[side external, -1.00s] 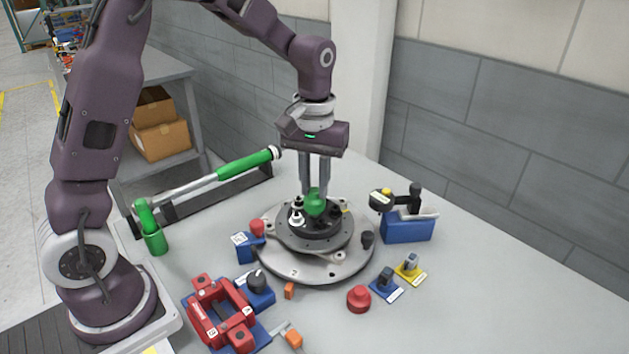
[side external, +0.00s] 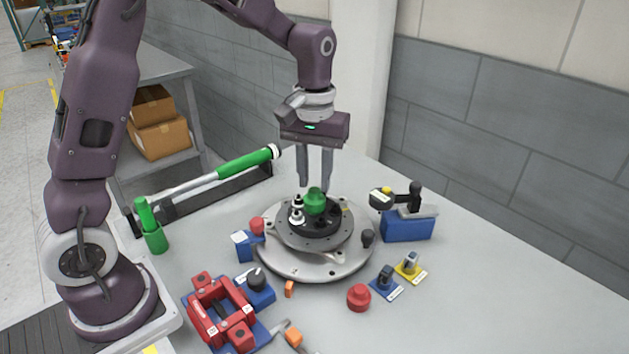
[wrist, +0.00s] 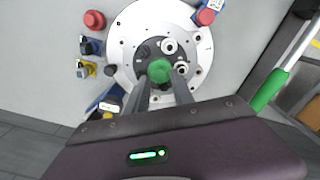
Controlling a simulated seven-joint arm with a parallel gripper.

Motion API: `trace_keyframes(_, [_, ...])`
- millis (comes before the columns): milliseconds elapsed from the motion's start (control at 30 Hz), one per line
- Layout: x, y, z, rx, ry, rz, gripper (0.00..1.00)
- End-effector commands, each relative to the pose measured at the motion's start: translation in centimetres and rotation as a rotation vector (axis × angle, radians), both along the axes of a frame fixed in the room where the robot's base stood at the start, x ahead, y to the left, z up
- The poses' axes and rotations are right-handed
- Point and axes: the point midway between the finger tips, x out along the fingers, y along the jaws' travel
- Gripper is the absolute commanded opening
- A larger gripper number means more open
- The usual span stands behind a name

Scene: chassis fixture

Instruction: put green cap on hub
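The green cap (side external: 315,202) sits on the dark hub (side external: 318,228) in the middle of the round grey chassis plate (side external: 300,265). In the wrist view the green cap (wrist: 160,70) shows near the middle of the hub, just beyond my fingertips. My gripper (side external: 316,188) is open and empty, its two fingers spread apart above and around the top of the cap. Whether the cap is fully seated cannot be told, as its lower edge is small and partly hidden.
White-topped posts (side external: 297,214) stand on the hub beside the cap. A red cap (side external: 358,297), a blue holder (side external: 408,228) and a red clamp fixture (side external: 218,312) surround the plate. A green-handled torque wrench (side external: 245,162) lies in a rack behind. The front right table is clear.

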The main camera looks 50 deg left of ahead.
Motion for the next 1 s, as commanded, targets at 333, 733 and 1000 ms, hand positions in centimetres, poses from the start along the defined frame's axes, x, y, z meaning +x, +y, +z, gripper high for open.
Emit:
trace_keyframes(333, [0.0, 0.0, 1.4, 0.000, 0.000, 0.000, 0.29])
trace_keyframes(733, [0.0, 0.0, 1.3, -0.001, 0.001, 0.000, 0.55])
trace_keyframes(1000, [0.1, 0.0, 2.7, 0.000, -0.002, 0.000, 0.55])
